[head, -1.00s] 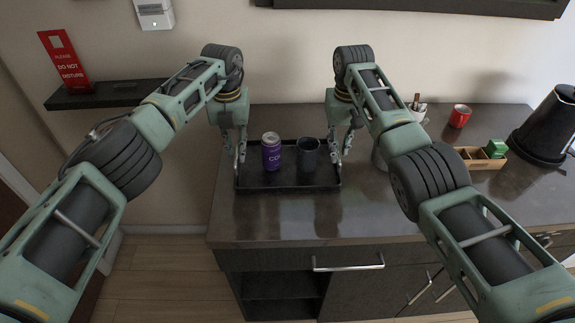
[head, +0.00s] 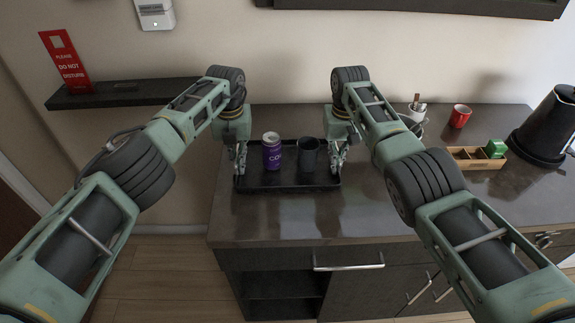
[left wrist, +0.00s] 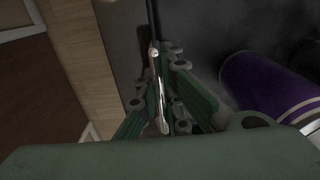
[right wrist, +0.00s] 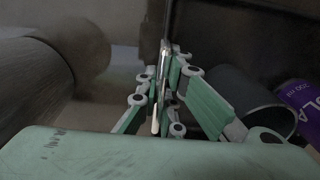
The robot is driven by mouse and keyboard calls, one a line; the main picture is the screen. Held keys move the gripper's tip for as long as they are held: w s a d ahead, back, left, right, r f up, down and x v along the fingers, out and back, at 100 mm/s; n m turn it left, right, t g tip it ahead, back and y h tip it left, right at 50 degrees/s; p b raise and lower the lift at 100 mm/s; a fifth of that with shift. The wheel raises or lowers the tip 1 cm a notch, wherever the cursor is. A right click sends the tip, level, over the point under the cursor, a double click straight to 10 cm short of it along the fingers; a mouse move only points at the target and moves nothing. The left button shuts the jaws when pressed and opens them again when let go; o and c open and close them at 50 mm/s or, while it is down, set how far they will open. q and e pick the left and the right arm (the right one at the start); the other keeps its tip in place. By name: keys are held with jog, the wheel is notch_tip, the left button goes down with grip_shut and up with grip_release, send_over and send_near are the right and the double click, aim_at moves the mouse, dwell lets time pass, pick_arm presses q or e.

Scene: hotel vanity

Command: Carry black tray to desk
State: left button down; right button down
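The black tray (head: 288,188) lies flat on the dark counter near its left end. A purple can (head: 271,152) and a dark mug (head: 308,155) stand upright in it; both also show in the wrist views. My left gripper (head: 240,168) is at the tray's left rim, and my right gripper (head: 336,162) is at its right rim. The fingertips are partly hidden in the head view.
A wall shelf (head: 120,94) with a red sign is at left. The counter front is clear.

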pick_arm(q)
jog(key=shift+w+a+r, duration=0.1)
jog(key=shift+r, duration=0.1)
pick_arm(e)
jog(key=shift+w+d+r, duration=0.1)
jog(key=shift+w+r, duration=0.05)
jog(key=shift+r, duration=0.05)
